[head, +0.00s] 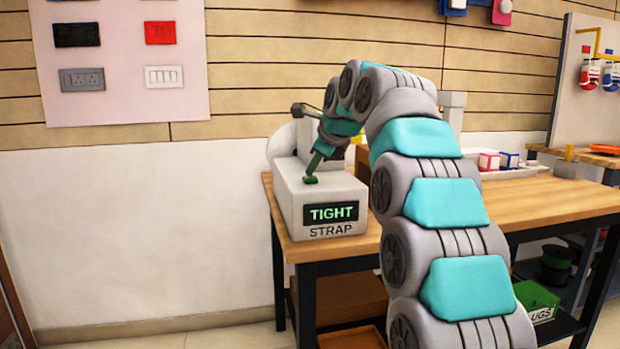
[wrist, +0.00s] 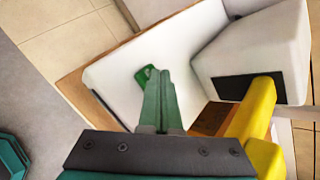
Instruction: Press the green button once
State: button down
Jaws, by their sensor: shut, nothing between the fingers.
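The green button (head: 311,180) sits on top of a white box (head: 290,209) whose front display reads "TIGHT" above the word "STRAP". My gripper (head: 314,170) is shut and empty, pointing down with its tips right at the button. In the wrist view the shut fingers (wrist: 162,78) partly cover the green button (wrist: 142,76), which shows just left of the tips. I cannot tell whether the tips touch it or are slightly above. My arm comes in from the right and hides part of the bench behind the box.
The box stands at the left end of a wooden bench (head: 540,203). A white tray (head: 515,172) with small coloured blocks lies further right. A yellow part (wrist: 262,110) and a white block (wrist: 255,50) lie right of my fingers.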

aim_at(313, 178)
jog(key=shift+f, duration=0.3)
jog(key=shift+r, duration=0.1)
dwell(0.3)
jog(key=shift+r+p, duration=0.85)
jog(key=shift+p, duration=0.2)
notch_tip(313, 178, up, 3)
jog(key=p, duration=0.2)
jog(key=shift+p, duration=0.3)
jog(key=shift+w+r, duration=0.1)
jog(key=shift+r, duration=0.95)
